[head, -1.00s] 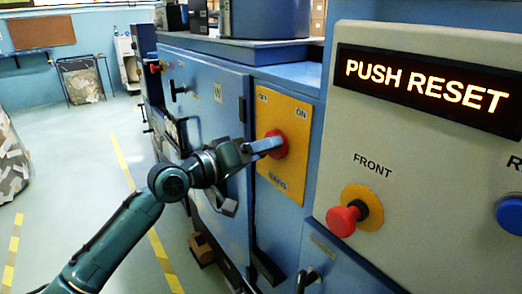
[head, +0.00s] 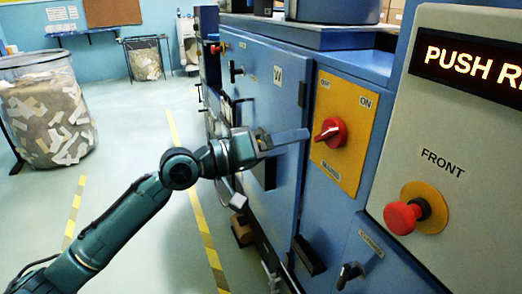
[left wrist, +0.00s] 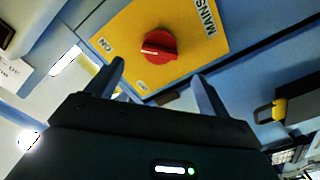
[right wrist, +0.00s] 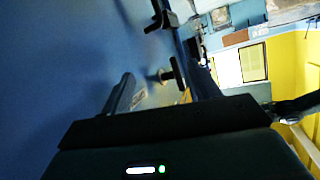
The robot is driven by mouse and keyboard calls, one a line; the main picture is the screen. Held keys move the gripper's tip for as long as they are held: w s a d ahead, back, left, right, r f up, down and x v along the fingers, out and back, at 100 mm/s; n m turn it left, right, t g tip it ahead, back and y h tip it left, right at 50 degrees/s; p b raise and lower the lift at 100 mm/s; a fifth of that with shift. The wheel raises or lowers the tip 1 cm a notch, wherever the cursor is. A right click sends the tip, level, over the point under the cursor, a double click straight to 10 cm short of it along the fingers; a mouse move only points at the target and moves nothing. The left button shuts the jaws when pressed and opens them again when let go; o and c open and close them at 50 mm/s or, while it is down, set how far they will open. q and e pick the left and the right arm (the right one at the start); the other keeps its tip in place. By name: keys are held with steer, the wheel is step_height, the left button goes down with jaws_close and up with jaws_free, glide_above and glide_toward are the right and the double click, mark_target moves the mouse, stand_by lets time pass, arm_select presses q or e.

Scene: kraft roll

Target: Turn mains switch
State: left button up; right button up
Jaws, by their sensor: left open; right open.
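The red mains switch (head: 331,132) sits on a yellow plate (head: 345,163) with OFF at its upper left and ON at its upper right. In the left wrist view the switch (left wrist: 158,46) has a pale mark on the side facing the ON label. My left gripper (head: 292,138) is just left of the switch in the head view, apart from it. In the left wrist view its fingers (left wrist: 160,84) are open and empty, with the switch beyond them. My right gripper (right wrist: 162,86) is open and empty; it is outside the head view.
A red push button (head: 403,216) labelled FRONT is right of the plate, under a lit display (head: 475,68). A black handle (head: 350,274) is below. A bin of paper scraps (head: 48,115) stands far left. In the right wrist view, black handles (right wrist: 172,75) project from a blue panel.

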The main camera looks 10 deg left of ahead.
arm_select(q)
steer(key=v, duration=0.5)
steer(key=shift+s+a+b, duration=0.1)
steer(key=shift+a+b, duration=0.05)
steer(key=shift+b, duration=0.15)
arm_select(e)
steer(key=shift+s+d+r, duration=0.15)
steer(key=shift+s+d, duration=0.1)
